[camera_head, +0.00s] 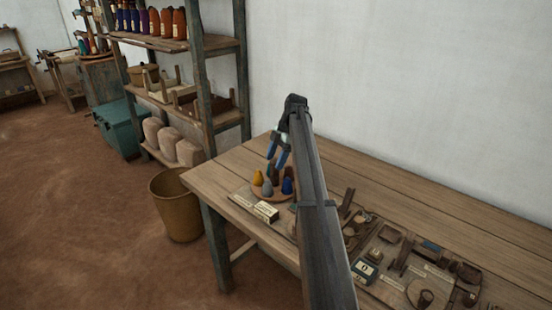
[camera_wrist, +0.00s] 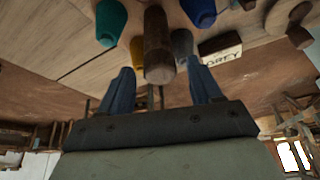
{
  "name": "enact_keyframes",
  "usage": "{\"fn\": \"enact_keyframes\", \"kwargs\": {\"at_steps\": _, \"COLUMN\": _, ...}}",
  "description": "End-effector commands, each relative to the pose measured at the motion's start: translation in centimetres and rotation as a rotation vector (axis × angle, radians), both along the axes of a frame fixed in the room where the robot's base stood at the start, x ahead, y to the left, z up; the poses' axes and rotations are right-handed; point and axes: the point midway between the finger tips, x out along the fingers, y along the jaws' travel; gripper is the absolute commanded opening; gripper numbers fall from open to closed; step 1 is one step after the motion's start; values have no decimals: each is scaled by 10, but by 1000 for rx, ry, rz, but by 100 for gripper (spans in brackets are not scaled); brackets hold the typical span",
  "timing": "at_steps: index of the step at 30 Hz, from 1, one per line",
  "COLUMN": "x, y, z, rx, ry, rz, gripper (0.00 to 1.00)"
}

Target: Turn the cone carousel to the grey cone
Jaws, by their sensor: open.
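The cone carousel (camera_head: 277,195) is a low round wooden stand on the bench, carrying yellow (camera_head: 258,178), grey (camera_head: 267,188) and blue (camera_head: 287,187) cones. In the wrist view, a brown post (camera_wrist: 157,45) stands between my fingers, with the yellow cone (camera_wrist: 137,48) and grey cone (camera_wrist: 182,45) close by it. A teal cone (camera_wrist: 110,22) and the blue cone (camera_wrist: 199,11) also show there. Contact with the post cannot be told.
A small labelled block (camera_head: 266,212) lies by the bench's front edge. Several small wooden tools and parts crowd the bench (camera_head: 460,230) to the right. A basket (camera_head: 178,205) stands on the floor at left, before a loaded shelf (camera_head: 205,92). The back of the bench is clear.

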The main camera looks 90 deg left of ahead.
Motion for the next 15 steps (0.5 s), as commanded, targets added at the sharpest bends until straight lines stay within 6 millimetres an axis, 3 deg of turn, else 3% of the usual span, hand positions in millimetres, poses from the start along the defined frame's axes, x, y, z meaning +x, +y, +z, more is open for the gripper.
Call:
{"fn": "enact_keyframes", "kwargs": {"at_steps": 8, "x": 6, "y": 4, "z": 16, "rx": 1, "ry": 0, "rz": 0, "gripper": 64}}
{"fn": "enact_keyframes", "kwargs": {"at_steps": 15, "x": 21, "y": 12, "z": 57, "rx": 2, "ry": 0, "rz": -1, "gripper": 64}}
